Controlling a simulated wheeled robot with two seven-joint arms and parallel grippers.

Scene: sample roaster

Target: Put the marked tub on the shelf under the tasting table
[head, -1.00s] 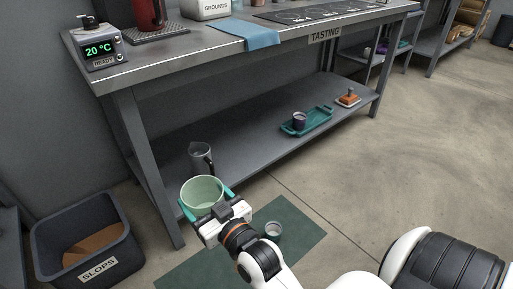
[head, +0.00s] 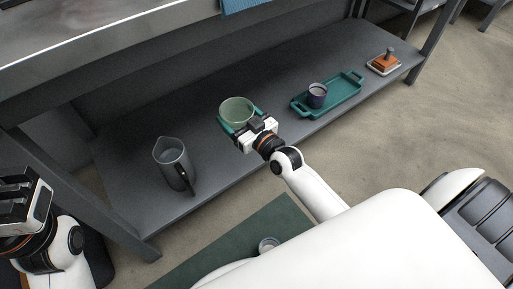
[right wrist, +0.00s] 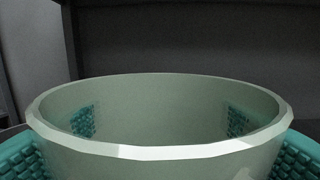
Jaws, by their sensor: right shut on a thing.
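The pale green tub (head: 237,110) is upright between the teal fingers of my right gripper (head: 240,122), which is shut on it. In the head view it is over the grey lower shelf (head: 215,165) of the tasting table, between the jug and the tray; I cannot tell if it touches the shelf. In the right wrist view the tub (right wrist: 160,150) fills the lower half, a finger pad at each side. No mark shows on it. My left gripper (head: 25,205) is at the left edge of the head view, its fingertips not clear.
A grey metal jug (head: 172,165) stands on the shelf to the left. A dark green mat (head: 215,245) with a small cup (head: 268,245) lies on the floor.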

